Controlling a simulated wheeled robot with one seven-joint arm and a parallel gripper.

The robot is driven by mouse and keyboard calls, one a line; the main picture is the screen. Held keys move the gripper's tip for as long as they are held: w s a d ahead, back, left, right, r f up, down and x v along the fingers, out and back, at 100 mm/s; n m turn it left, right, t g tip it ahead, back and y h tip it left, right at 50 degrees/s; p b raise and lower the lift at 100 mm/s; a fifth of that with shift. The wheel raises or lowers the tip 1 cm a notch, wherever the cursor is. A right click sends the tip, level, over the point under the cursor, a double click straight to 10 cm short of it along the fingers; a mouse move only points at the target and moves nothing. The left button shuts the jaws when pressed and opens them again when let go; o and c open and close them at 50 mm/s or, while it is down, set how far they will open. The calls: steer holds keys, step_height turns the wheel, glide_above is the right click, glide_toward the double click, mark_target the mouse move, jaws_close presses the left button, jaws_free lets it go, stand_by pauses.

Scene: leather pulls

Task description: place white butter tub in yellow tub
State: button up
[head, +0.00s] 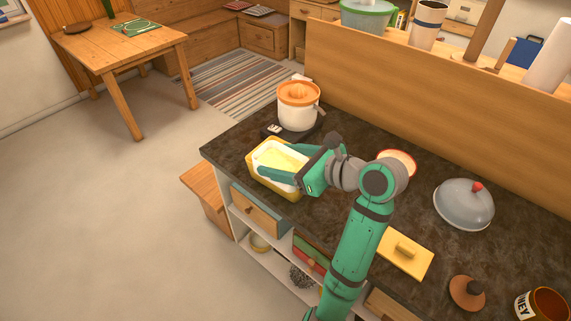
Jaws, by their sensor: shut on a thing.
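The yellow tub (259,179) stands on the dark counter near its left end. A white tub with pale yellow inside, the white butter tub (262,154), shows within the yellow outline. My gripper (278,164) reaches in from the right, with its green fingers at the white tub, and is shut on it. The fingers and wrist hide the right part of both tubs. I cannot tell whether the white tub rests on the yellow tub's floor or is held just above it.
An orange-topped white juicer (298,106) stands close behind the tubs. A yellow lid (405,253), a grey dome (464,205), a brown knobbed lid (466,293) and a honey jar (541,304) are to the right. The counter's left edge is near.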

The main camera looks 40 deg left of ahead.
mark_target(282, 151)
steer(key=w+a, duration=0.1)
steer(key=w+a+f, duration=0.1)
steer(key=w, duration=0.1)
steer(key=w+a+f, duration=0.1)
steer(key=shift+w+a+f, duration=0.15)
steer(key=shift+w+f, duration=0.1)
steer(key=shift+w, duration=0.15)
steer(key=shift+w+a+f, duration=0.5)
steer(key=shift+w+f, duration=0.25)
steer(key=shift+f, duration=0.8)
steer(key=shift+w+a+f, duration=0.55)
steer(key=shift+w+f, duration=0.15)
steer(key=shift+f, duration=0.85)
steer(key=shift+w+a+f, duration=0.5)
steer(key=shift+w+f, duration=0.25)
steer(key=shift+f, duration=0.8)
steer(key=shift+f, duration=0.35)
steer(key=shift+f, duration=0.25)
steer(key=o, duration=1)
steer(key=shift+f, duration=0.1)
